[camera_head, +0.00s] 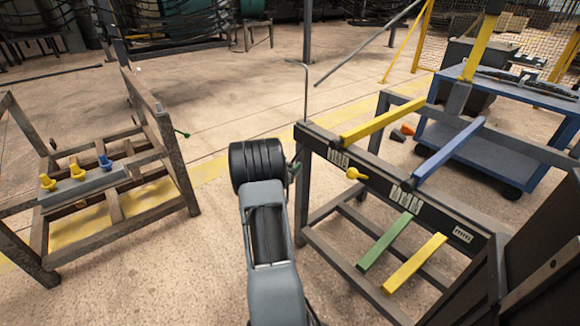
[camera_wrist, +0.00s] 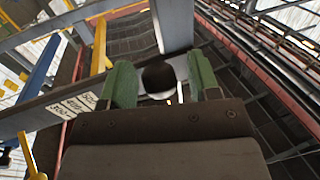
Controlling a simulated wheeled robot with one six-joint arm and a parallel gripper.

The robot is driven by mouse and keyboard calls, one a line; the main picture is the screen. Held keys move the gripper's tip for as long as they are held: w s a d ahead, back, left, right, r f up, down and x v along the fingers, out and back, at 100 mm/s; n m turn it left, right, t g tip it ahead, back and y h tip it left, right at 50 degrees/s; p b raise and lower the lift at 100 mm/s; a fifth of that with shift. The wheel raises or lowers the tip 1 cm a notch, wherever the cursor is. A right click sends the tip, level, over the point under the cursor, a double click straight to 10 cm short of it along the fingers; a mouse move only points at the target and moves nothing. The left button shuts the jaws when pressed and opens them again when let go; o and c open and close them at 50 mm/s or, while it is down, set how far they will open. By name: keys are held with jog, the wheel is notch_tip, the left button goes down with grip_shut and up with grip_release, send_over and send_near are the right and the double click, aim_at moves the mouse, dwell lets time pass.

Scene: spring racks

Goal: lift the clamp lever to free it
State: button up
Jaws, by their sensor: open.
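A small yellow lever with a rounded end (camera_head: 355,174) sits on the dark front rail of the rack (camera_head: 325,138), and I take it as the clamp lever. In the wrist view a yellow piece at the lower left (camera_wrist: 32,155), below the rail's number labels, looks like the same lever. My gripper (camera_head: 295,172) is near the rack's left corner post, mostly hidden behind my own arm. In the wrist view its green fingers (camera_wrist: 160,82) are spread apart. A dark round shape (camera_wrist: 158,77) shows between them, and I cannot tell what it is. The lever is outside the fingers.
Yellow (camera_head: 383,122) and blue (camera_head: 448,150) bars extend from the rack's top; green (camera_head: 384,241) and yellow (camera_head: 415,263) bars sit lower. A thin bent rod (camera_head: 305,92) rises at the corner. A wooden frame (camera_head: 160,125) stands left, a blue cart (camera_head: 480,150) behind right. Floor between is clear.

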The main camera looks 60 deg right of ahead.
grip_shut()
dwell(0.4)
